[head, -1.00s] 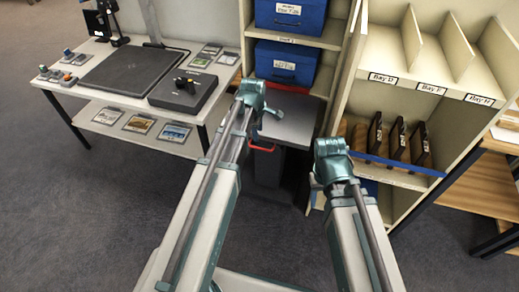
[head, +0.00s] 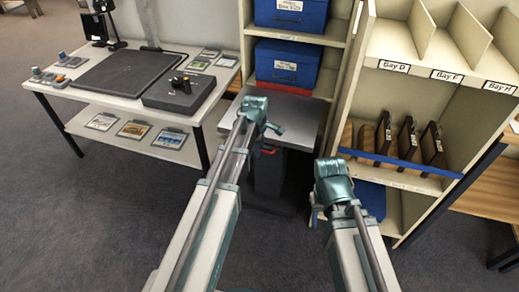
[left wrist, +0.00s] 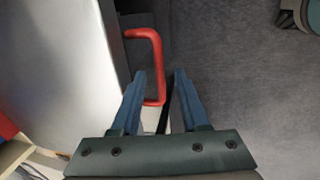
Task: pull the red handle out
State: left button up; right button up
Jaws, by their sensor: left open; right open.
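The red handle (left wrist: 158,62) is a U-shaped bar on the side of a grey-topped dark unit (head: 285,108). In the head view the handle (head: 268,151) shows only partly, just below my left gripper (head: 272,128). In the left wrist view my left gripper (left wrist: 160,76) is open, with its two blue fingers either side of the handle's long bar in the picture. The bar's lower end appears between the fingers; I cannot tell how deep it sits or whether it touches. My right gripper (head: 318,212) is off to the right, away from the handle; its fingers are mostly hidden.
A shelf with blue boxes (head: 287,65) stands behind the grey-topped unit. A bay shelf (head: 440,78) with upright brown items stands close on the right. A table (head: 52,87) with a dark mat and devices is on the left. Carpet (head: 110,215) is clear at lower left.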

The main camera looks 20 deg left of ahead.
pick_arm(q)
grip_shut()
jog(key=shift+s, duration=0.1)
dwell(1.2)
